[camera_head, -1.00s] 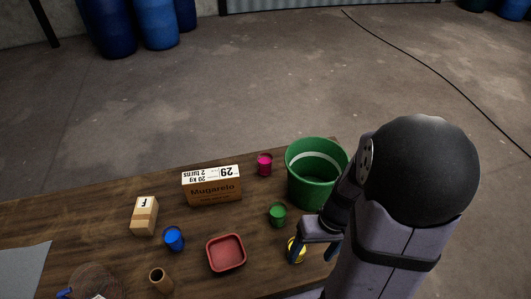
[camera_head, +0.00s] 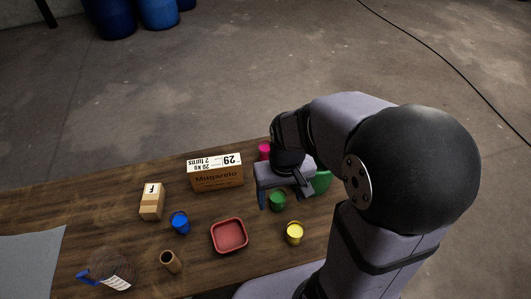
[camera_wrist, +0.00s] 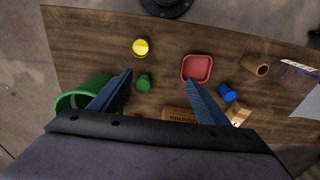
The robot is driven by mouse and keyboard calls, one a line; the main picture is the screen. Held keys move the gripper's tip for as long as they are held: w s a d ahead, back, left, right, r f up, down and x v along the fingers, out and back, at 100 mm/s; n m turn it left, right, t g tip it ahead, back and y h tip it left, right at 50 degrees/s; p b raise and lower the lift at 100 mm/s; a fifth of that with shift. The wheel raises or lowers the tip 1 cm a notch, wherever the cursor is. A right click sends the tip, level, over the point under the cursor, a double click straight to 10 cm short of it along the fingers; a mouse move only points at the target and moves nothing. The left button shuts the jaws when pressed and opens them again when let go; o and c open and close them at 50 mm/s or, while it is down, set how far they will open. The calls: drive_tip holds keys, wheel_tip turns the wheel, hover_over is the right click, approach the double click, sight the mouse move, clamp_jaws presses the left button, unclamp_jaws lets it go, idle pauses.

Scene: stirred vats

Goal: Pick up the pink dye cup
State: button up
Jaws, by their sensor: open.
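The pink dye cup (camera_head: 264,151) stands on the table (camera_head: 120,190) near its back edge, between the labelled box and my arm. My arm covers part of it in the head view, and I cannot make it out in the wrist view. My gripper (camera_head: 278,200) is open and empty above the table, nearer the front than the pink cup. In the wrist view my gripper's two blue fingers (camera_wrist: 158,80) are spread wide, with the green cup (camera_wrist: 144,83) below, beside the left finger.
A green bucket (camera_wrist: 70,103) stands right of the pink cup, mostly hidden by my arm in the head view. The Mugarelo box (camera_head: 217,178) is left of it. A yellow cup (camera_head: 294,232), red tray (camera_head: 229,235), blue cup (camera_head: 180,222), small box (camera_head: 152,201) and brown tube (camera_head: 171,261) stand nearer.

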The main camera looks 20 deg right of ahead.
drive_tip(key=w+d+f+t+b, duration=0.1)
drive_tip(key=w+f+b, duration=0.25)
drive_tip(key=w, duration=0.65)
drive_tip(key=w+d+f+t+b, duration=0.1)
drive_tip(key=w+d+f+b, duration=0.2)
drive_tip(key=w, duration=0.7)
drive_tip(key=m+t+b, duration=0.1)
drive_tip(key=t+b, duration=0.1)
drive_tip(key=b, duration=0.2)
approach(266, 147)
drive_tip(key=shift+b+x, duration=3.6)
drive_tip(key=shift+x, duration=2.5)
drive_tip(key=c, duration=1.2)
